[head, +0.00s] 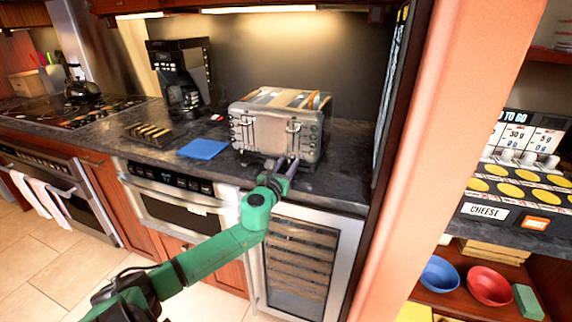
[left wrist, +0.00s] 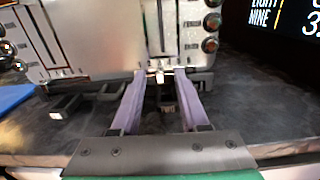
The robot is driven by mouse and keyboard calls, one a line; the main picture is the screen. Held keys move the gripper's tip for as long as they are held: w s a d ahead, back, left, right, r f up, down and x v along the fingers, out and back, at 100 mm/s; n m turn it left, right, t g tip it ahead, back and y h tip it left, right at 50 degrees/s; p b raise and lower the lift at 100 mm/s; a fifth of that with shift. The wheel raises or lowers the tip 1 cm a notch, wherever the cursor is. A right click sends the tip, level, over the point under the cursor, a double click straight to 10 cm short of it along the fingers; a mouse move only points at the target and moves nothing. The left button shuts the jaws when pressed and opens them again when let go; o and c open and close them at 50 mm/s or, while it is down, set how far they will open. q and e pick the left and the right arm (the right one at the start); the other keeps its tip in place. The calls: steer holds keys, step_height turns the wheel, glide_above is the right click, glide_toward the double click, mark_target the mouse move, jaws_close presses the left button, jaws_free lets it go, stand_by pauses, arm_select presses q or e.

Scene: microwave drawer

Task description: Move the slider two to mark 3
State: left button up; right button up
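A silver toaster (head: 275,120) stands on the dark counter, with two front lever columns flanked by knobs. It also fills the top of the left wrist view (left wrist: 95,35). My left gripper (head: 288,163) is at the toaster's lower front, below the right-hand lever (head: 293,127). In the left wrist view my left gripper (left wrist: 160,80) is open, its two purple fingers apart on either side of a small pale tab (left wrist: 160,76) at the toaster's lower edge. Whether the fingers touch it I cannot tell. No numbered slider marks are legible. My right gripper is not in view.
A blue mat (head: 203,149) and a coffee maker (head: 182,80) are left of the toaster. A dark board with lettering (left wrist: 290,18) stands close on the right. A pinkish pillar (head: 440,140) separates a shelf with bowls (head: 489,286).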

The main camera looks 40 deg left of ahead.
arm_select(q)
steer(key=shift+s, duration=0.1)
steer(key=shift+s+d+f, duration=0.1)
steer(key=shift+s, duration=0.15)
steer(key=v, duration=1.3)
steer(key=shift+s+d, duration=0.2)
steer(key=shift+s, duration=0.15)
